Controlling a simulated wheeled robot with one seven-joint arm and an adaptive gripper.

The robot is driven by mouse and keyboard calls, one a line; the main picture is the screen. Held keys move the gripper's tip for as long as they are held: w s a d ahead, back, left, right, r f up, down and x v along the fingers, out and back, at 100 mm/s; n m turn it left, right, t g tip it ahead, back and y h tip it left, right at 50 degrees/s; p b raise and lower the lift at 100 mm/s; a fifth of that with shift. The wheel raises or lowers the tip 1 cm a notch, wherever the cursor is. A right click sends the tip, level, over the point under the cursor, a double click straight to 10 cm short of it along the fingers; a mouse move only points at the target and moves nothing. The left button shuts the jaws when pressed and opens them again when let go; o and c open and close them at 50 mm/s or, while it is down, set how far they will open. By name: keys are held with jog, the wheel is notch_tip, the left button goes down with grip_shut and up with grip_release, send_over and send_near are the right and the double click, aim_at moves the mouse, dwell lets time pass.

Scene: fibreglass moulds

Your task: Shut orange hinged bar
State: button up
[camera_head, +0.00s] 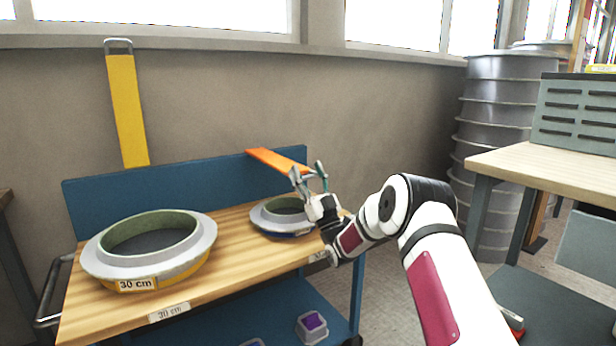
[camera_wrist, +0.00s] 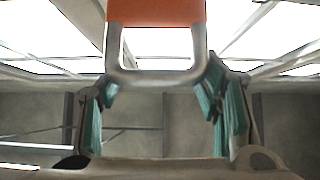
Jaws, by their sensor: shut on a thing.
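The orange hinged bar (camera_head: 275,160) reaches out from the top of the blue back panel, lowered to a slant over the smaller mould (camera_head: 283,214). My gripper (camera_head: 309,176) is at its outer end. In the wrist view the bar's orange end (camera_wrist: 157,12) carries a grey metal loop handle (camera_wrist: 157,78). My gripper's teal-padded fingers (camera_wrist: 158,108) stand at the two sides of this loop and are shut on it. The yellow bar (camera_head: 127,110) stands upright at the left, with a metal loop at its top.
A larger mould (camera_head: 108,268) marked 30 cm sits on the wooden cart top (camera_head: 222,262). The blue back panel (camera_head: 190,185) runs behind both moulds. A bench (camera_head: 545,170) and stacked grey metal rings (camera_head: 490,130) stand at the right.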

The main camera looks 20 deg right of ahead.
jog(key=shift+w+d+f+m+h, duration=0.15)
jog(key=shift+d+f+h, duration=0.1)
jog(key=shift+f, duration=0.4)
jog(key=shift+s+d+f+m+h, duration=0.15)
jog(key=shift+f+h, duration=0.1)
jog(key=shift+f, duration=0.35)
jog(key=o, duration=1.3)
jog(key=shift+w, duration=0.1)
jog(key=shift+o, duration=1.3)
jog(key=shift+w+f, duration=0.1)
jog(key=shift+f, duration=0.1)
jog(key=shift+a+r, duration=0.15)
jog(key=shift+r, duration=0.15)
jog(key=v, duration=1.2)
